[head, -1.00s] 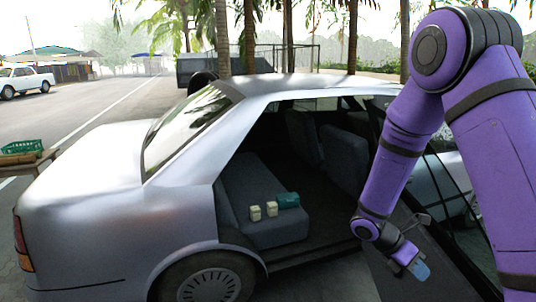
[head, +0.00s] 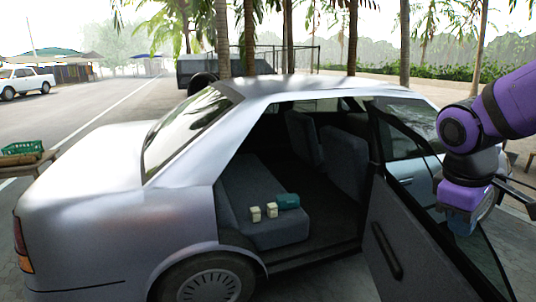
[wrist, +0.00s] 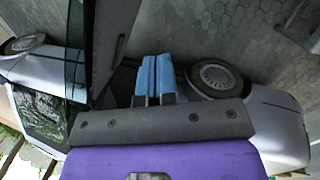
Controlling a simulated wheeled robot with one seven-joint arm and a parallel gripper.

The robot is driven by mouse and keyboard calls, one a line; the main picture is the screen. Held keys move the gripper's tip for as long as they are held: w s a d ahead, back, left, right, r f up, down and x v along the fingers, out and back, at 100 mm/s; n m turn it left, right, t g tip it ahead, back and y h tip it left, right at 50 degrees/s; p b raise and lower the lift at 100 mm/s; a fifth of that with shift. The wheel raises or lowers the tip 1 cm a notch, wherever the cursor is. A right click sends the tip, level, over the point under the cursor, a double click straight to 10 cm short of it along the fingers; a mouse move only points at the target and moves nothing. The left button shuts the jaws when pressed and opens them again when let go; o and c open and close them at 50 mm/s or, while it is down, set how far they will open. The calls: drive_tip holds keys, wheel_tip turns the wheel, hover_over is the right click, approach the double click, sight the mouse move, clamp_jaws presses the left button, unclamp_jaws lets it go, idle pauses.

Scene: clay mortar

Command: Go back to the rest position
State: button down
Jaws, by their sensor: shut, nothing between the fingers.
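My gripper (head: 462,220) is at the right in the head view, in front of the open rear car door's window and apart from the seat. In the wrist view its two blue fingers (wrist: 153,78) lie side by side, shut with nothing between them. The silver car (head: 100,165) stands with its rear door (head: 400,245) open. On its grey back seat (head: 245,190) are two small cream boxes (head: 255,214) (head: 272,210) and a teal item (head: 288,201).
The open door stands out from the car, close to my gripper. At the far left, a bench (head: 40,163) holds a green crate (head: 24,147). A white pickup (head: 28,80) stands farther back. Paving (wrist: 245,35) in the wrist view is mostly clear.

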drive_tip(key=s+a+r+m+t+y, duration=0.2)
drive_tip(key=s+r+m, duration=0.4)
drive_tip(key=s, duration=0.3)
drive_tip(key=shift+a+r+t+y, duration=0.4)
drive_tip(key=shift+a+r+t, duration=0.2)
drive_tip(key=shift+t, duration=0.8)
drive_tip(key=shift+d, duration=0.15)
